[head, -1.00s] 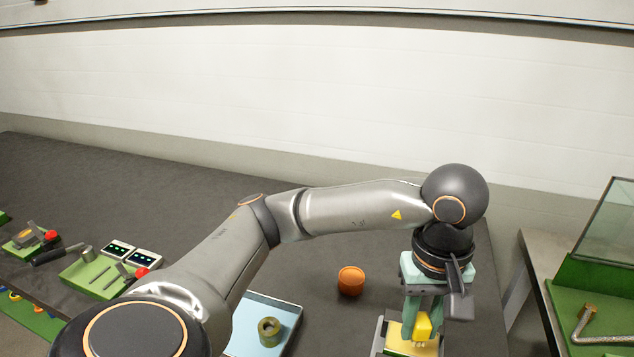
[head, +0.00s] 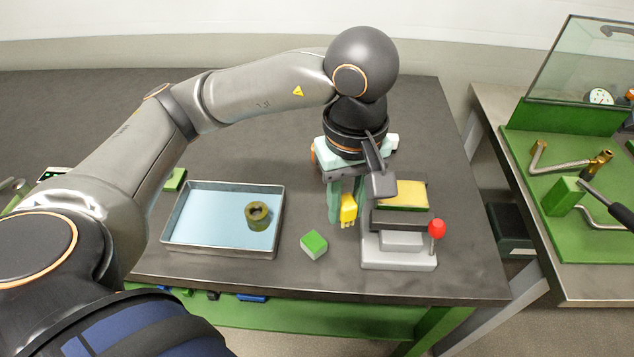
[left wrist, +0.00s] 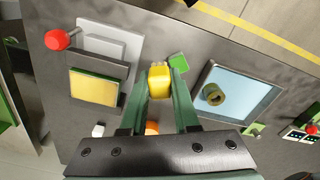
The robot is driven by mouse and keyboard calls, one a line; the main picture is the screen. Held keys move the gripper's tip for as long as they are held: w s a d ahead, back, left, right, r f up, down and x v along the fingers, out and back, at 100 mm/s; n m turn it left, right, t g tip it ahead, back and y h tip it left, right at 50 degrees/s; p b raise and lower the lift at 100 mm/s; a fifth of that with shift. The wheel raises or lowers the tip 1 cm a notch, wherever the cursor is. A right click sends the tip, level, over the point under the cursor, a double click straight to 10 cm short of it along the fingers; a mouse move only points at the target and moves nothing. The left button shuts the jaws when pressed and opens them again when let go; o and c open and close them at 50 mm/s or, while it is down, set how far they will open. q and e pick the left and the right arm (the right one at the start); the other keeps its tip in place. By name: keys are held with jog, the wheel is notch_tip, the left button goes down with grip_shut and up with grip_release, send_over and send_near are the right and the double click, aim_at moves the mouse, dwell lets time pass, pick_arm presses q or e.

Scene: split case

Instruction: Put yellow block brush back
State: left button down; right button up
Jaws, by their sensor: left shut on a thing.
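The yellow block brush (head: 348,207) is held between the green fingers of my left gripper (head: 347,212). Its pale bristles point down, and it hangs left of the grey stand, apart from it as far as I can tell. In the left wrist view the brush (left wrist: 160,80) sits between the fingertips. The grey stand (head: 399,262) has a yellow pad (head: 404,195) on top and a red knob (head: 437,228) at its right. My right gripper is not in view.
A green-and-white block (head: 314,245) lies just left of the stand. A blue-floored tray (head: 205,225) holds an olive ring (head: 257,215). An orange cup (left wrist: 152,128) is mostly hidden behind my gripper. A second bench (head: 560,290) with metal parts stands at right, across a gap.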

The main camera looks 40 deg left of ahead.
pick_arm(q)
jog(key=w+a+f, duration=0.3)
jog(key=w+a, duration=0.1)
jog(key=a, duration=0.1)
jog(key=b, duration=0.1)
send_over(324, 205)
jog(key=f, duration=0.5)
jog(key=shift+s+d+f, duration=0.1)
jog(key=shift+s+d, duration=0.15)
jog(key=shift+s, duration=0.05)
jog(key=f, duration=0.3)
jog(key=shift+w+a+f, duration=0.25)
jog(key=shift+a+f, duration=0.1)
jog(key=shift+f, duration=0.4)
jog(key=c, duration=0.7)
grip_release()
jog(key=shift+o, duration=0.2)
jog(key=shift+r, duration=0.45)
notch_tip(324, 205, up, 12)
jog(key=p, duration=0.1)
jog(key=shift+f, duration=0.2)
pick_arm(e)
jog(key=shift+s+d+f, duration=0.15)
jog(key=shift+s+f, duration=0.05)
